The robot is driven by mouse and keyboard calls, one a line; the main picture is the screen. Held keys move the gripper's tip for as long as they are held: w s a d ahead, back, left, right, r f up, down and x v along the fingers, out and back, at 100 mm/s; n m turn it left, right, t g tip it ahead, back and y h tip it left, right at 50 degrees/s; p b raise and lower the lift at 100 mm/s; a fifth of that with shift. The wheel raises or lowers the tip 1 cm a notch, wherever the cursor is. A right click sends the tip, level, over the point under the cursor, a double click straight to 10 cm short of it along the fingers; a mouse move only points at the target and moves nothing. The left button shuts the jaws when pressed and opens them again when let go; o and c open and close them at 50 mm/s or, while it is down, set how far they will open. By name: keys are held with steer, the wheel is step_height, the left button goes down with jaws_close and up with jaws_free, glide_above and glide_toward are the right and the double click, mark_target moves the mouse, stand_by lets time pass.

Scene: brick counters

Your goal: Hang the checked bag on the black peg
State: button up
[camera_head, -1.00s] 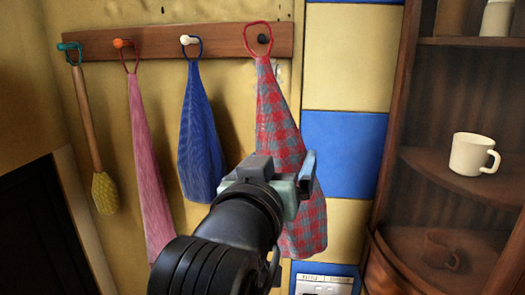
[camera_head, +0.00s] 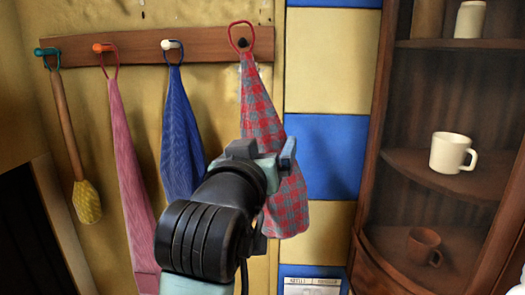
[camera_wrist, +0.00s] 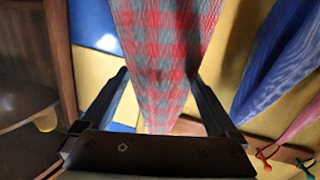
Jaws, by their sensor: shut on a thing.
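The red-and-grey checked bag (camera_head: 262,115) hangs down from its red loop (camera_head: 231,36) at the right end of the rack. In the head view the loop frames the black peg (camera_head: 243,43), which shows low inside it. I cannot tell whether the loop is around the peg or in front of it. My gripper (camera_head: 264,158) is at the bag's lower half and hides part of it. In the wrist view the checked cloth (camera_wrist: 165,60) lies between the two fingers of my gripper (camera_wrist: 160,80), which is shut on it.
The wooden rack (camera_head: 210,49) also bears a blue bag (camera_head: 180,130) on a white peg, a pink bag (camera_head: 128,165) on an orange peg and a brush (camera_head: 85,200) on a teal peg. A wooden cabinet (camera_head: 440,45) with mugs stands at right.

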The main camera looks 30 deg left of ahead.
steer(key=shift+a+x, duration=0.15)
steer(key=shift+x, duration=1)
steer(key=shift+a+x, duration=0.15)
steer(key=shift+x, duration=1)
steer(key=shift+w+a+f+b, duration=0.35)
steer(key=shift+w+f, duration=0.25)
steer(key=shift+f, duration=0.15)
steer(key=o, duration=1)
steer(key=v, duration=1.3)
steer(key=shift+r, duration=0.1)
